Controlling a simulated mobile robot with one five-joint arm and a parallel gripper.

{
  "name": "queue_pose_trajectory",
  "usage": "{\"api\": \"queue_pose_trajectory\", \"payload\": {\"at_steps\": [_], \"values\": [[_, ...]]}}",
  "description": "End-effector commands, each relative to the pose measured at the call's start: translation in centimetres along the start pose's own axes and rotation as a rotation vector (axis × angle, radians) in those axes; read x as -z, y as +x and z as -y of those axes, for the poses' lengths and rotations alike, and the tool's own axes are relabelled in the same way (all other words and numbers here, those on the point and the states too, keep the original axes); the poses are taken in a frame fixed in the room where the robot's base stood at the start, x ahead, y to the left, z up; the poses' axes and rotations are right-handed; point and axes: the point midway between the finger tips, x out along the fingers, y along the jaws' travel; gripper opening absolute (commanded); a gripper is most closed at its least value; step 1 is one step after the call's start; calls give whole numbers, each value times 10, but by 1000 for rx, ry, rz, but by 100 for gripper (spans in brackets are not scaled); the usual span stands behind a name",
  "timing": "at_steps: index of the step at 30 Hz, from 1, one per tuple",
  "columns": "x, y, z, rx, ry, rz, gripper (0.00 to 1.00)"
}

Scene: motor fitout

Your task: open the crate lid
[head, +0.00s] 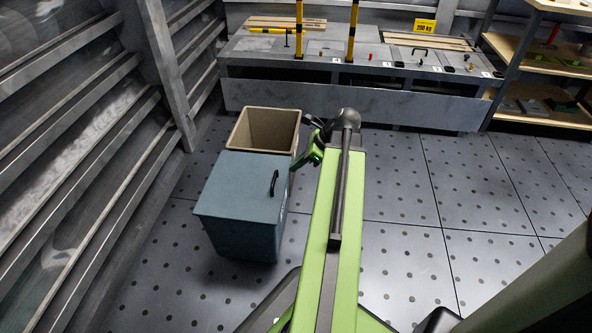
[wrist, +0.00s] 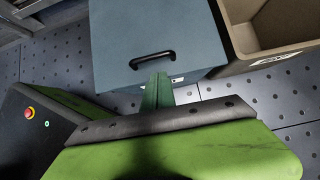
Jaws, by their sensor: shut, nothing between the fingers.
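The blue-grey crate (head: 242,235) stands on the floor left of my arm in the head view. Its lid (head: 232,180) lies flat and shut, with a black bar handle (head: 275,182) near the right edge. In the wrist view the lid (wrist: 125,30) fills the top middle, and the handle (wrist: 152,59) runs across near its close edge. My gripper (wrist: 158,80) is shut and empty, its green tip just short of the handle and apart from it in the picture. In the head view my gripper (head: 298,164) is beside the crate's right edge, partly hidden by my arm.
An open tan bin (head: 264,130) stands directly behind the crate; its rim shows at the upper right of the wrist view (wrist: 262,58). A ribbed metal wall (head: 80,130) is on the left. A low grey bench (head: 350,98) runs along the back. The floor to the right is clear.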

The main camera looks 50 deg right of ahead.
Motion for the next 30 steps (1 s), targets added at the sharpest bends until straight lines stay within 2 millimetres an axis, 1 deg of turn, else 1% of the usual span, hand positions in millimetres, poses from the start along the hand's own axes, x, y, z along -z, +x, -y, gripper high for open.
{"api": "queue_pose_trajectory", "payload": {"at_steps": [1, 6, 9, 12, 16, 23, 24, 25, 26, 30], "values": [[5, 19, 0, -2, -3, 0, 0], [5, 53, 0, -2, -4, -1, 0], [4, 67, 0, -1, -4, -1, 0], [2, 76, 0, -1, -4, -1, 0], [1, 80, 0, 0, -3, -1, 0], [0, 79, 0, -1, -4, -1, 0], [10, 71, 29, 2, 0, -1, 0], [6, 73, 16, 1, -3, -1, 0], [4, 74, 11, 0, -3, -2, 0], [-5, 72, 2, -2, -4, -18, 0]]}}
